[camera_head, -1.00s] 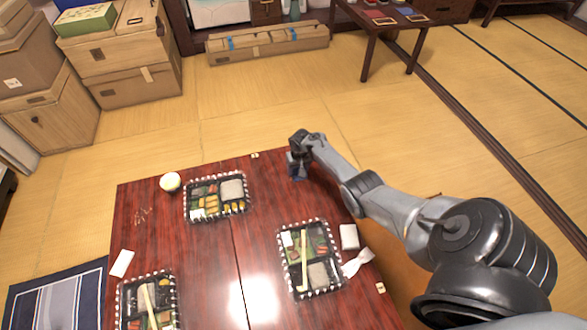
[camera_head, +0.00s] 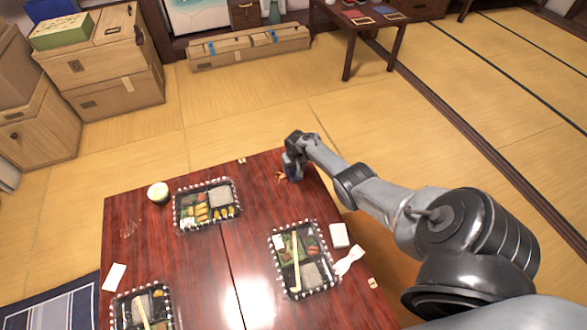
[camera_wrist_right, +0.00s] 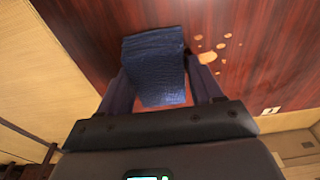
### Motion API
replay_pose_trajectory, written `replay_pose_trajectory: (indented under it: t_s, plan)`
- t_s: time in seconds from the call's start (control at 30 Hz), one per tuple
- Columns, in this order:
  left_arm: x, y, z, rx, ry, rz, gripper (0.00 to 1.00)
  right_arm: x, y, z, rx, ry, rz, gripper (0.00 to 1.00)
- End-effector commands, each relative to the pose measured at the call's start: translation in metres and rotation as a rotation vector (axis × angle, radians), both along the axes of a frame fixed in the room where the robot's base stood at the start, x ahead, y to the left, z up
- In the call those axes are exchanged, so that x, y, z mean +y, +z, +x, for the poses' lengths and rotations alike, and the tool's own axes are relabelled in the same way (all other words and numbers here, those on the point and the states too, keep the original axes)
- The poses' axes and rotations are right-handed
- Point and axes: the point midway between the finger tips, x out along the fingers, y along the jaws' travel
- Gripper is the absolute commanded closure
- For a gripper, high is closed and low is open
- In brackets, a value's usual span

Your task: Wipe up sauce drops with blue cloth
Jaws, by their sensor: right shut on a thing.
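My right gripper (camera_head: 291,174) is low over the far right corner of the dark red table (camera_head: 250,215). It is shut on the blue cloth (camera_wrist_right: 156,65), which hangs between its fingers in the right wrist view. Light brown sauce drops (camera_wrist_right: 208,57) lie on the table just right of the cloth in that view. In the head view these drops (camera_head: 281,176) show just left of the gripper. Faint reddish marks (camera_head: 128,229) lie at the table's left side. Whether the cloth touches the table is hard to tell. My left gripper is not in view.
Bento boxes stand on the table at the far side (camera_head: 180,212), the right (camera_head: 272,262) and the near left. A pale round cup (camera_head: 158,192) is at the far left. A white block (camera_head: 339,235) and white napkin (camera_head: 350,261) lie by the right edge. Boxes (camera_head: 105,75) stand behind.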

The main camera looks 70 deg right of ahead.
Motion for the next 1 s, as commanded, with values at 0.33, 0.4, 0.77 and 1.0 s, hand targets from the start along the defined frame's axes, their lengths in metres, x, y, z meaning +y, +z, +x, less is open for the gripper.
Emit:
replay_pose_trajectory:
  t_s: [0.33,0.4,0.77,1.0]
  plan:
    - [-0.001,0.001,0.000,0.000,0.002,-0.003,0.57,0.017,0.000,0.019,-0.003,0.002,0.000,0.59]
    - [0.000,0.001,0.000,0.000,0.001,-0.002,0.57,0.020,0.000,0.021,-0.003,0.002,0.000,0.59]
    - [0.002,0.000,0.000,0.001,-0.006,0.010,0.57,0.031,-0.001,0.032,-0.004,0.001,0.000,0.59]
    - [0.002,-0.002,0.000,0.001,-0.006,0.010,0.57,0.043,-0.004,0.044,-0.003,0.002,0.001,0.59]
